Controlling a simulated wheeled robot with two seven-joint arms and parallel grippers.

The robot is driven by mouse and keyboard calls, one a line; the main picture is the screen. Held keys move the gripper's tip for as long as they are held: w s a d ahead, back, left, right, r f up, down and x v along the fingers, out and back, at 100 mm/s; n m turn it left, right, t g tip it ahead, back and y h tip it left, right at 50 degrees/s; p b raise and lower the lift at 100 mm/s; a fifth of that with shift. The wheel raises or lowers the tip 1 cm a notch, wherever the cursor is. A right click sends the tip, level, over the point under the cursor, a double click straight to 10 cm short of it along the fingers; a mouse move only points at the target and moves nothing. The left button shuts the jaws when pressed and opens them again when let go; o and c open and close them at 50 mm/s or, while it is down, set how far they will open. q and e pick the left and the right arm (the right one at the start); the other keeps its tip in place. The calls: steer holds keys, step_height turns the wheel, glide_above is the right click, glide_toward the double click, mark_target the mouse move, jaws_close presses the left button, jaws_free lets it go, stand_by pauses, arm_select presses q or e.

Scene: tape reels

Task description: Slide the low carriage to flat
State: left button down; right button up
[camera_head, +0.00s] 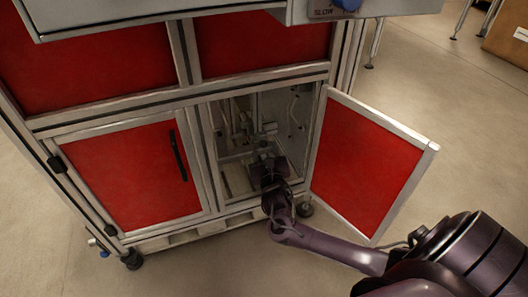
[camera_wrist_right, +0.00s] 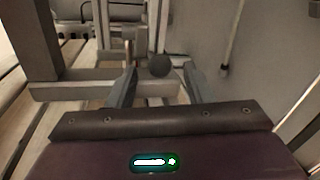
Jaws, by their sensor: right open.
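My right gripper (camera_head: 264,150) reaches through the open lower right doorway of the cabinet. In the right wrist view its two fingers (camera_wrist_right: 162,80) are apart. A round dark knob (camera_wrist_right: 159,65) shows between and just beyond the fingertips; I cannot tell whether they touch it. The knob sits in front of a pale upright post and a grey crossbar (camera_wrist_right: 85,88), which seem part of the low carriage mechanism. In the head view this metalwork (camera_head: 228,122) is dim, and my gripper partly hides it. Any position marking such as flat is not legible. My left gripper is out of view.
A shut red door (camera_head: 132,172) with a black handle is on the left. A panel marked SLOW with a blue knob (camera_head: 347,4) is above. Cabinet walls and frame closely surround my right gripper.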

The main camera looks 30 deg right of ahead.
steer(key=shift+b+x, duration=0.3)
steer(key=shift+x, duration=0.75)
steer(key=shift+c, duration=0.5)
jaws_close()
